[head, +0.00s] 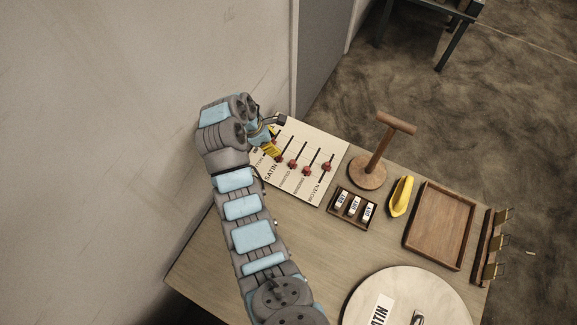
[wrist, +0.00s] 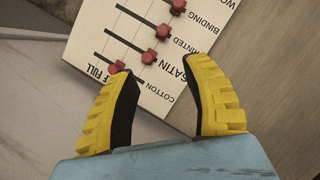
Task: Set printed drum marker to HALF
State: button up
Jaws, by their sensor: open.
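A pale panel (head: 316,146) carries several parallel slots with red markers and printed fabric names. The PRINTED marker (head: 292,163) appears near the name end of its slot; it also shows in the wrist view (wrist: 163,31), beyond the SATIN marker (wrist: 149,57). My gripper (wrist: 163,70) is open and empty over the COTTON end of the panel, and also shows in the head view (head: 271,150). Its left fingertip in the wrist view is close to the COTTON marker (wrist: 117,67). FULL is readable beside that fingertip; the lettering next to it is partly hidden, and HALF cannot be read.
Right of the panel stand a wooden T-shaped post (head: 369,172), a small box of labelled pieces (head: 336,208), a yellow object (head: 400,196) and an empty wooden tray (head: 438,226). A round disc (head: 372,299) lies at the front. The wall borders the table's left side.

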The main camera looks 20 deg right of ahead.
aim_at(292, 161)
jog(key=b+x, duration=0.6)
jog(key=x, duration=1.1)
jog(key=shift+s+d+f+b, duration=0.15)
jog(key=shift+s+b, duration=0.05)
jog(key=shift+b, duration=0.15)
grip_shut()
